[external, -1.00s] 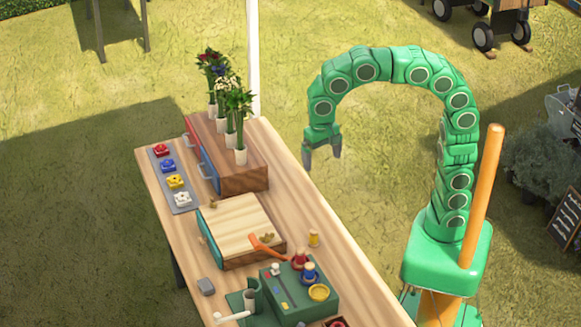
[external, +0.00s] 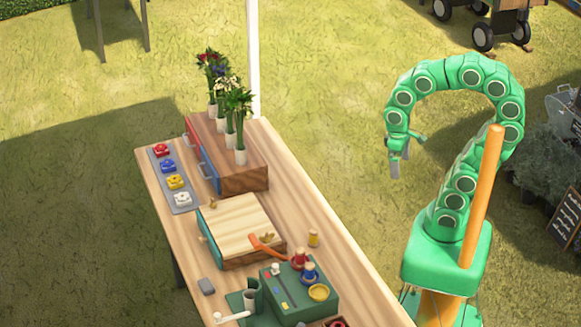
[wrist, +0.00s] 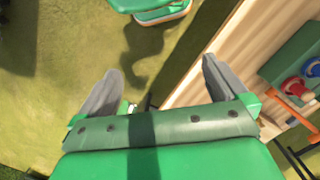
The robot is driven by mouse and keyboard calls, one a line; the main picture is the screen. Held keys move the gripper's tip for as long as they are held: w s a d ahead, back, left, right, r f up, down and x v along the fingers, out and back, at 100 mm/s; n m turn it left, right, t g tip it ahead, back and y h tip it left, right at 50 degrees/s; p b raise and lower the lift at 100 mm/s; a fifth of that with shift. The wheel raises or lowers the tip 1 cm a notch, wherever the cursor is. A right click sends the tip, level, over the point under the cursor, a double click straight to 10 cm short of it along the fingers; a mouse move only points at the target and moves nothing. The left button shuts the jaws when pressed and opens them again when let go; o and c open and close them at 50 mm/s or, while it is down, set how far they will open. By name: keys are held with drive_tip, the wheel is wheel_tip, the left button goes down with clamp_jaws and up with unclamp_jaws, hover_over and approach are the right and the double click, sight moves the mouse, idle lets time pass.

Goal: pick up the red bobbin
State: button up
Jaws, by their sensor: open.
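The red bobbin (external: 300,259) stands on the green box (external: 280,296) on the wooden table, beside a blue bobbin (external: 310,272). It also shows at the right edge of the wrist view (wrist: 294,87). My gripper (external: 397,171) hangs in the air to the right of the table, well above and away from the bobbins.
An orange-handled tool (external: 266,246) lies beside the bobbins. A wooden box (external: 240,225) and flower vases (external: 240,157) stand farther back. An orange post (external: 483,200) rises at my base.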

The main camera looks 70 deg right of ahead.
drive_tip(key=shift+s+d+f+n, duration=0.25)
drive_tip(key=shift+s+f, duration=0.15)
drive_tip(key=shift+s, duration=0.25)
drive_tip(key=shift+s+d+f+n, duration=0.15)
drive_tip(key=shift+s+f+n, duration=0.15)
drive_tip(key=shift+s, duration=0.35)
drive_tip(key=c, duration=1.2)
drive_tip(key=n+g+y, duration=0.3)
drive_tip(key=n+y, duration=1)
drive_tip(key=n, duration=0.8)
approach(301, 252)
wheel_tip(301, 252, down, 4)
drive_tip(key=shift+x, duration=3.55)
